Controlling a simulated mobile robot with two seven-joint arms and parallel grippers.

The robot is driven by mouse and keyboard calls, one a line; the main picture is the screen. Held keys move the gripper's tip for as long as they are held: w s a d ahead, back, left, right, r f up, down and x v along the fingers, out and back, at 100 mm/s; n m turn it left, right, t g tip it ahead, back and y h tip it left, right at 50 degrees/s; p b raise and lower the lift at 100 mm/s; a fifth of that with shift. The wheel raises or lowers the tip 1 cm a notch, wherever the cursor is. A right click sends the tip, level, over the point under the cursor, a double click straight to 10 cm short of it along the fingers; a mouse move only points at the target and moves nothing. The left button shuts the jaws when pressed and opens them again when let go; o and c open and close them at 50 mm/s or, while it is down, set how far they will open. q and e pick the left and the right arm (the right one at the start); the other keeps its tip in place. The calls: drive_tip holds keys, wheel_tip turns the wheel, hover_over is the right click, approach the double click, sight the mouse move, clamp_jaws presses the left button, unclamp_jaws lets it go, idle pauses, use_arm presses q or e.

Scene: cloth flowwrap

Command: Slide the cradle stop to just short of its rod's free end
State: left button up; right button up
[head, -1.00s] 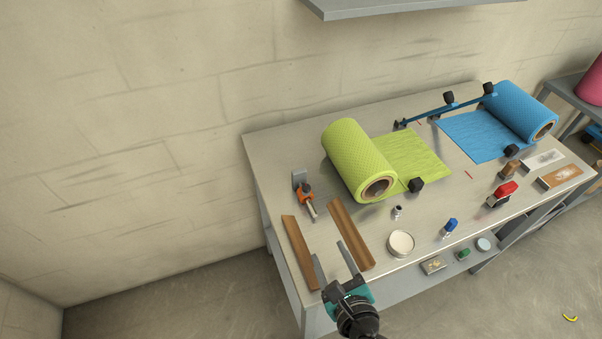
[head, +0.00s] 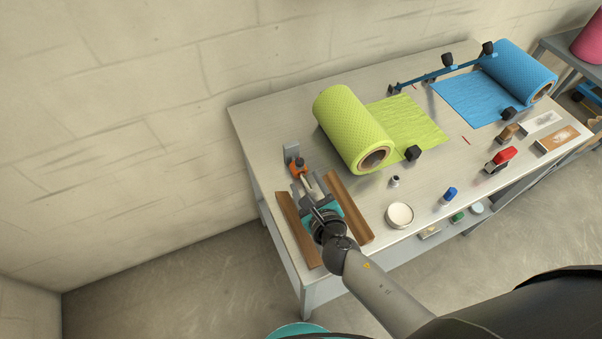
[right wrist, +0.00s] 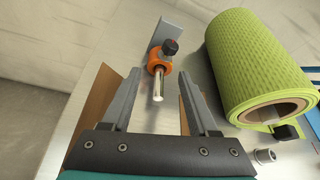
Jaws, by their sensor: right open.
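The cradle stop is an orange collar (head: 298,169) with a dark knob, on a short metal rod that comes out of a grey upright bracket (head: 291,152). In the right wrist view the orange collar (right wrist: 159,63) sits close to the bracket (right wrist: 171,32), and the rod's bare free end (right wrist: 158,92) points toward me. My right gripper (head: 311,189) is open, with its fingers to either side of the rod's line and short of the collar. In the right wrist view the gap between its fingers (right wrist: 153,95) holds only the rod end. My left gripper is not in view.
Two brown wooden rails (head: 348,205) flank my right gripper. A green roll (head: 350,125) lies to the right, with a small metal cup (head: 395,181) and a round white tin (head: 399,215) nearby. A blue roll (head: 520,75) is farther right.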

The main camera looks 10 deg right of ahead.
sight(300, 172)
drive_tip(key=shift+b+x, duration=0.6)
drive_tip(key=shift+x, duration=2.1)
clamp_jaws()
drive_tip(key=shift+s, duration=0.1)
